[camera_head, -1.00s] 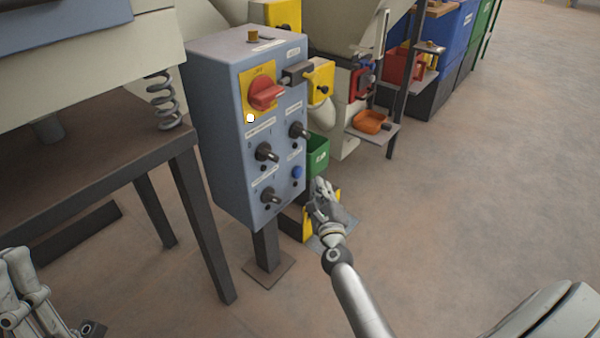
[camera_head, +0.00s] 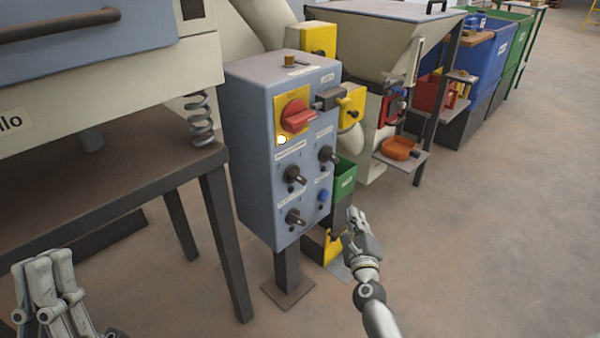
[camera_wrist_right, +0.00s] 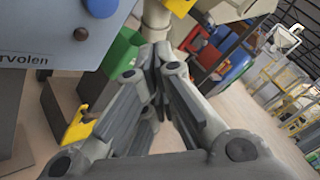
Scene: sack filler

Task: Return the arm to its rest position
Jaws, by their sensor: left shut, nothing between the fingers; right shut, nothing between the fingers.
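My right gripper (camera_head: 352,222) is shut and empty in the head view, just right of the lower part of the blue-grey control box (camera_head: 262,150) and apart from it. In the right wrist view its fingers (camera_wrist_right: 156,62) meet with nothing between them. My left gripper (camera_head: 45,275) is at the lower left corner of the head view, beside the dark table. It is shut and empty, and part of its arm is cut off by the frame. The control box carries a red rotary switch (camera_head: 297,116) on a yellow plate, several black knobs and a blue button (camera_head: 323,195).
A dark table (camera_head: 110,185) with a metal leg stands at left. A green bin (camera_head: 344,177) and a yellow part (camera_head: 333,247) are behind my right gripper. A hopper with an orange tray (camera_head: 398,149) stands further back. The floor at right (camera_head: 500,240) is clear.

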